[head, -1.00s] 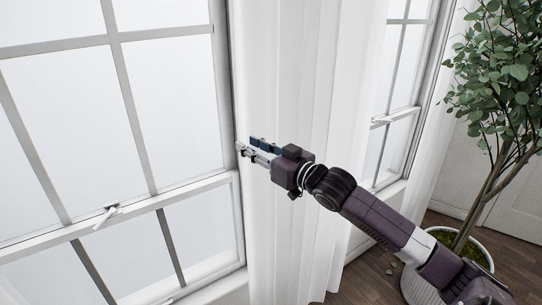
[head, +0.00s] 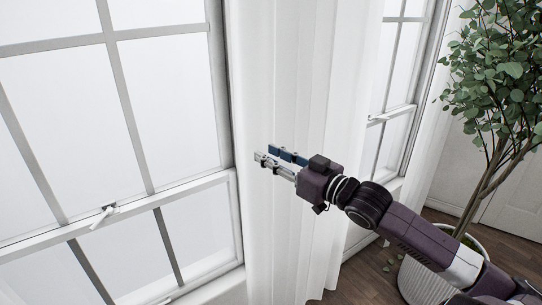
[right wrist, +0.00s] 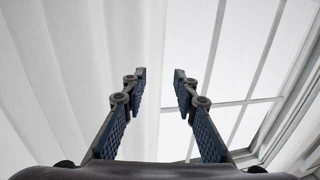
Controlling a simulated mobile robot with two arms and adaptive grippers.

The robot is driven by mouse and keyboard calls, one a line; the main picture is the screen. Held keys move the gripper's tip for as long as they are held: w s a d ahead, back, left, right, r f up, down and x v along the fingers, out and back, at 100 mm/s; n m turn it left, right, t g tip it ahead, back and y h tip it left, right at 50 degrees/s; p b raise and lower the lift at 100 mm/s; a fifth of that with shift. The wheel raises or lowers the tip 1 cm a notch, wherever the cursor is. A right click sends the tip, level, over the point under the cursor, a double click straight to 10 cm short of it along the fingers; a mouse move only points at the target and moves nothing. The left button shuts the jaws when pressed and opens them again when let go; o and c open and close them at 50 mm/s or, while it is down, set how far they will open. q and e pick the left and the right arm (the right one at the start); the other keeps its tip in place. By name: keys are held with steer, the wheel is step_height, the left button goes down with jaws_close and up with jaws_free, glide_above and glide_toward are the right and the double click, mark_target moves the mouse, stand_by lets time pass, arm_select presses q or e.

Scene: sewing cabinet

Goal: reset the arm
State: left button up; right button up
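My right gripper (head: 275,157) is in the middle of the head view, in front of the white curtain (head: 262,230). In the right wrist view its two fingers (right wrist: 157,95) stand apart with nothing between them, so it is open and empty. Behind the fingers that view shows the curtain (right wrist: 60,50) on the left and a window (right wrist: 250,60) on the right. Whether the fingertips touch the curtain is not clear. My left gripper is not in either view.
A large window (head: 75,120) fills the left side. A second window (head: 398,90) stands right of the curtain. A potted plant (head: 500,80) in a white pot (head: 420,283) stands at the right, behind my right arm. Wooden floor (head: 360,280) shows at the bottom.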

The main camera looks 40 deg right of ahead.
stand_by(0.4)
